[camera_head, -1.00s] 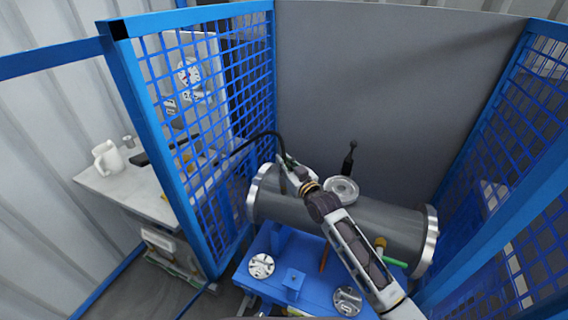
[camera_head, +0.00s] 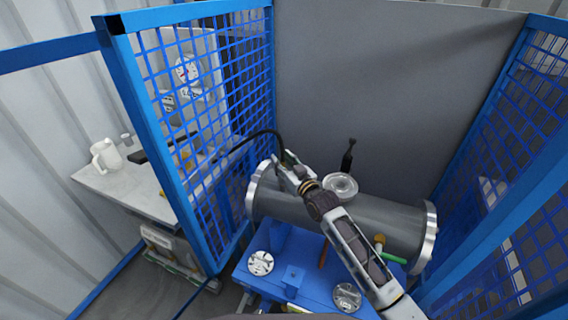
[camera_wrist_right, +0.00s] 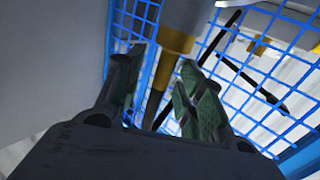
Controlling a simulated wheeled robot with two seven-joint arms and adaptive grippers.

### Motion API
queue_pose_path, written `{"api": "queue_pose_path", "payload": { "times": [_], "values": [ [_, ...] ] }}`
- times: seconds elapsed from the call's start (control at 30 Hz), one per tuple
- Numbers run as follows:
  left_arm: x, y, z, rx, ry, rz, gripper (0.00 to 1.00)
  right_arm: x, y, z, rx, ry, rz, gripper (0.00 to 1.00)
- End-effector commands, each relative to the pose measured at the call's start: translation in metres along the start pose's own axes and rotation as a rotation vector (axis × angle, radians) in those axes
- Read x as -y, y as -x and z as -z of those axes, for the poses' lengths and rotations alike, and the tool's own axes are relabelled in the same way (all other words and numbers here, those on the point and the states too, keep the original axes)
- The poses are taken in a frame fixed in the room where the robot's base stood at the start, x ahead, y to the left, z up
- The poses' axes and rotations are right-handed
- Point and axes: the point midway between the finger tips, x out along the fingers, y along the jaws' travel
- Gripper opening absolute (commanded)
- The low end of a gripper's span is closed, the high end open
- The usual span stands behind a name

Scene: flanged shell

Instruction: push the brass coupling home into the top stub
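My right arm reaches in from the lower right of the head view. Its gripper (camera_head: 284,163) is above the left end of the grey flanged shell (camera_head: 385,221), beside a black hose. In the right wrist view the gripper (camera_wrist_right: 165,58) has its two fingers apart. A brass piece (camera_wrist_right: 176,42), which looks like the coupling, is between or just beyond the fingertips, below a grey cylinder. A gap shows on its left side; I cannot tell if the right finger touches it. A thinner rod continues below it. My left gripper is out of view.
Blue mesh fences (camera_head: 196,115) stand left and right, with a grey wall behind. A round flanged port (camera_head: 341,185) and a black-knobbed lever (camera_head: 348,155) are right of my gripper. A blue table (camera_head: 318,291) with metal discs is in front.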

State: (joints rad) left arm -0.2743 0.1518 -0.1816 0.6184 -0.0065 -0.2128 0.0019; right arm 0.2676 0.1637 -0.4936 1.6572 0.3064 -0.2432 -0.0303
Motion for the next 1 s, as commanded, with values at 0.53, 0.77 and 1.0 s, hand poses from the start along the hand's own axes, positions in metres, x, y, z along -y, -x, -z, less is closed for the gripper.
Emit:
{"api": "queue_pose_path", "payload": {
  "times": [0.53, 0.77, 1.0],
  "values": [
    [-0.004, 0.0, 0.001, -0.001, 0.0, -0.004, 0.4, 0.0, 0.029, -0.001, 0.001, 0.0, 0.0, 0.38],
    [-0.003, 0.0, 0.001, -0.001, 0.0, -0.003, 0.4, 0.0, 0.052, -0.001, 0.0, 0.0, 0.0, 0.38],
    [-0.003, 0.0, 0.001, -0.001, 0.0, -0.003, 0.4, 0.0, 0.076, -0.001, 0.0, 0.0, -0.001, 0.38]
  ]
}}
